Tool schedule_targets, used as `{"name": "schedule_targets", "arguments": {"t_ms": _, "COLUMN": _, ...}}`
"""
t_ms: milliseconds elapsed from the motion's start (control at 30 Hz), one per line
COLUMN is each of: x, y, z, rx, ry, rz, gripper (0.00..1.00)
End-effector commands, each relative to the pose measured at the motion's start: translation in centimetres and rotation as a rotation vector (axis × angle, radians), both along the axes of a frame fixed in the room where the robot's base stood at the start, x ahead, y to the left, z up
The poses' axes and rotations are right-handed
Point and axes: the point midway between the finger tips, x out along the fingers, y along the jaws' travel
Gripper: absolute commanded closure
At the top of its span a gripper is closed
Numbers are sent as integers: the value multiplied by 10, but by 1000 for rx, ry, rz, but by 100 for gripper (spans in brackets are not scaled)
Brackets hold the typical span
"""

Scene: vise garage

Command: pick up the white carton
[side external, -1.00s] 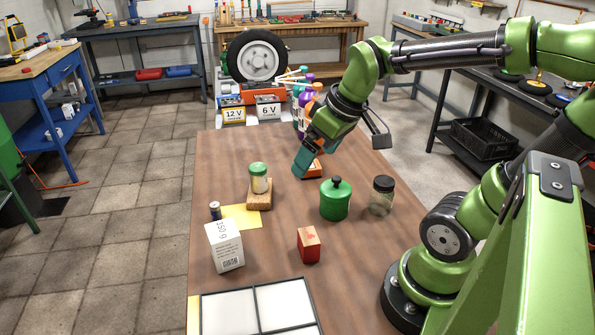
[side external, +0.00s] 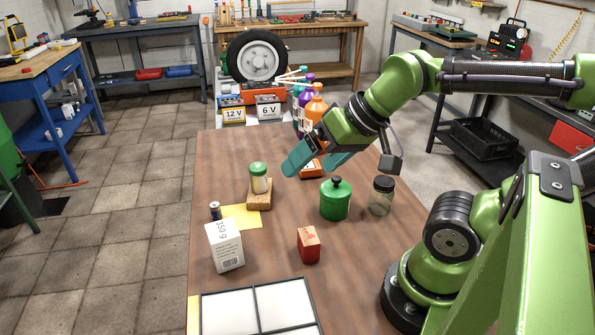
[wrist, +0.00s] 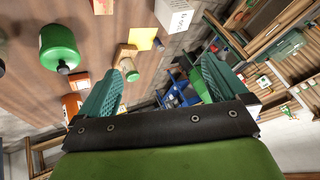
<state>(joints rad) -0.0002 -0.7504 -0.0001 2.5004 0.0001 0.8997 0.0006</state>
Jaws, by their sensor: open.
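The white carton (side external: 225,246) stands upright at the near left of the brown table (side external: 270,272), with printed text and a code on its sides. In the wrist view the carton (wrist: 174,14) is at the top, partly cut off by the frame edge. My gripper (side external: 310,163) is open and empty above the far part of the table, well behind the carton and to its right. In the wrist view its two teal fingers (wrist: 160,82) are spread wide with nothing between them.
A jar with a green lid (side external: 259,178) stands on a wooden block. A green canister (side external: 335,200), a glass jar (side external: 381,196) and a red block (side external: 308,245) stand to the right. A battery (side external: 215,211) and yellow paper (side external: 241,217) lie behind the carton. A divided tray (side external: 258,309) is in front.

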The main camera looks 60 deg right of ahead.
Motion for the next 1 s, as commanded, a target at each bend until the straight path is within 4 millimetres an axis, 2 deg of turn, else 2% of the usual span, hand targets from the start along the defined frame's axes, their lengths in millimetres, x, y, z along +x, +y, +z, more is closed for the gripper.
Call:
{"name": "schedule_targets", "arguments": {"t_ms": 167, "x": 0, "y": 0, "z": 0, "rx": 0, "ry": 0, "rz": 0, "gripper": 0}}
{"name": "schedule_targets", "arguments": {"t_ms": 200, "x": 0, "y": 0, "z": 0, "rx": 0, "ry": 0, "rz": 0, "gripper": 4}}
{"name": "schedule_targets", "arguments": {"t_ms": 467, "x": 0, "y": 1, "z": 0, "rx": 0, "ry": 1, "rz": 3, "gripper": 4}}
{"name": "schedule_targets", "arguments": {"t_ms": 600, "x": 5, "y": 8, "z": -11, "rx": -1, "ry": 57, "rz": 33, "gripper": 4}}
{"name": "schedule_targets", "arguments": {"t_ms": 767, "x": 36, "y": 24, "z": -16, "rx": -23, "ry": 170, "rz": 95, "gripper": 4}}
{"name": "schedule_targets", "arguments": {"t_ms": 1000, "x": 100, "y": 59, "z": -28, "rx": -63, "ry": 402, "rz": 98, "gripper": 4}}
